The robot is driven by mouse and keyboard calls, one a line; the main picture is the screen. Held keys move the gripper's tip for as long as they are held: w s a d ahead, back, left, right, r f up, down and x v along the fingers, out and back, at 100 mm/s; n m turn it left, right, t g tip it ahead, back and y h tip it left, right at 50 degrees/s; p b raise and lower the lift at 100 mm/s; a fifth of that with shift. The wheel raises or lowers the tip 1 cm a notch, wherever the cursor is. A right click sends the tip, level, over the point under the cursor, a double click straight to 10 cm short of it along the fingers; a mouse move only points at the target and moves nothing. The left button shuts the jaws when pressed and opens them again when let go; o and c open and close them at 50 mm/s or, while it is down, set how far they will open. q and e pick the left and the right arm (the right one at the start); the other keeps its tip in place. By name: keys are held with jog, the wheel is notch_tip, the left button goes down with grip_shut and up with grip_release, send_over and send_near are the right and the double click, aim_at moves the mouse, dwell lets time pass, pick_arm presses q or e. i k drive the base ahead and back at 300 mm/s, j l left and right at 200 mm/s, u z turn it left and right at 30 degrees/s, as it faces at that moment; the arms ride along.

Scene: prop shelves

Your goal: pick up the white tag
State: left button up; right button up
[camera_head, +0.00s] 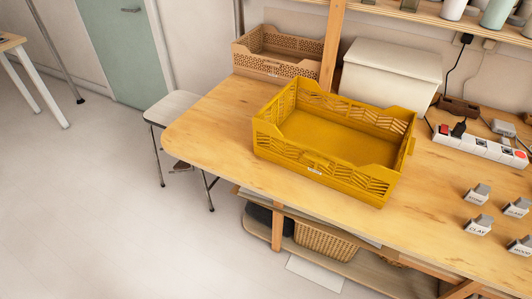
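No separate piece clearly named as the white tag can be singled out. A small white label (314,171) sits on the front wall of the yellow crate (330,183). Several small pale blocks with grey tops and dark lettering stand on the right of the wooden table; one reads "CLAY" (479,227). Another lettered block (521,247) stands at the right edge of the picture, and its word is hard to read. Neither of my grippers shows in the head view.
The wooden table (215,125) is bare at its left end and along its front. A tan crate (262,67) and a white lidded box (395,55) stand behind the yellow crate. A power strip (477,146) lies at the right. A stool (172,107) stands left; a basket (325,241) sits below.

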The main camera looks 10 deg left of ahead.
aim_at(478, 195)
jog(key=z, duration=1.25)
